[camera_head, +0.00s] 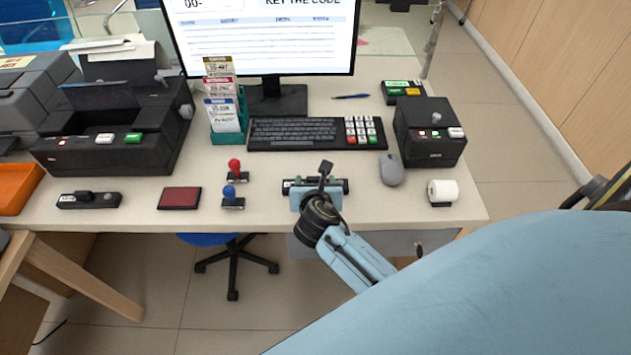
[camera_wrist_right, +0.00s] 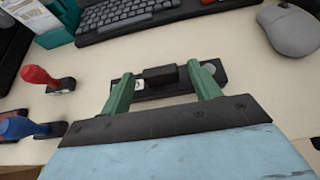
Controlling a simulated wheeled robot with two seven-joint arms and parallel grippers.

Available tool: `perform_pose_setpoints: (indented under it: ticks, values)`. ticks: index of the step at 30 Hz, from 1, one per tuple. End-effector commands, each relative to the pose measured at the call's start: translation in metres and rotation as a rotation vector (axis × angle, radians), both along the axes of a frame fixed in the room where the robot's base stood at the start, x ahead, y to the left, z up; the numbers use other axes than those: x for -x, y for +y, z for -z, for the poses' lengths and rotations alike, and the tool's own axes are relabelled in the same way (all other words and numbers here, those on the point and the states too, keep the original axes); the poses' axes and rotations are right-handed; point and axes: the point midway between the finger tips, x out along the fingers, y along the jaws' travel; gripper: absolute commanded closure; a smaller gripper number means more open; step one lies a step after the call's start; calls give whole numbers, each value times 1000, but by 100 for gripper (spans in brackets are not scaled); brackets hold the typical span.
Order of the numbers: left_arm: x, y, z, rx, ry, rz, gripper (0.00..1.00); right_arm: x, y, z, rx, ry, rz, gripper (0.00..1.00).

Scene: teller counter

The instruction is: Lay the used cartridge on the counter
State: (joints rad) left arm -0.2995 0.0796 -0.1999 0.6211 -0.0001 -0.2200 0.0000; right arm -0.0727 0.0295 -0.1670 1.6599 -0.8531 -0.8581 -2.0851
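A black cartridge (camera_head: 341,185) with a raised middle grip lies at the counter's front edge, partly hidden by my right gripper (camera_head: 319,187). In the right wrist view the cartridge (camera_wrist_right: 161,76) shows between the green fingertips of my right gripper (camera_wrist_right: 161,72). The fingers are spread, with a small gap on each side of the raised grip. The cartridge appears to rest on the counter (camera_head: 265,175). A second black cartridge-like piece (camera_head: 89,200) with a small label lies at the counter's front left. I cannot read which is the used one. My left gripper is not in view.
A printer (camera_head: 115,130) stands at the left. A red ink pad (camera_head: 179,198), a red stamp (camera_head: 235,170) and a blue stamp (camera_head: 231,197) are left of my right gripper. The keyboard (camera_head: 300,133) is behind, the mouse (camera_head: 391,170) and paper roll (camera_head: 442,192) to the right.

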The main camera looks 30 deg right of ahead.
Motion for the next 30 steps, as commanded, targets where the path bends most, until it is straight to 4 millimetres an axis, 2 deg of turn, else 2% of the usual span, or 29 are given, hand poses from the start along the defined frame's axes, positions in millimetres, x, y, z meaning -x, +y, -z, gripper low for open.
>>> perform_pose_setpoints:
  ticks: [8, 21, 25, 30]
  values:
    - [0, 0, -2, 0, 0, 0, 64, 2, 2, -5, -2, 0, 0, 38]
    - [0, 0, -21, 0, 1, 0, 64, 68, 41, -48, -2, 0, 0, 38]
    - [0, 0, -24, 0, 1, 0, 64, 81, 50, -56, -1, 1, -1, 38]
    - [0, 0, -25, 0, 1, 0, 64, 89, 54, -61, -1, -1, 2, 38]
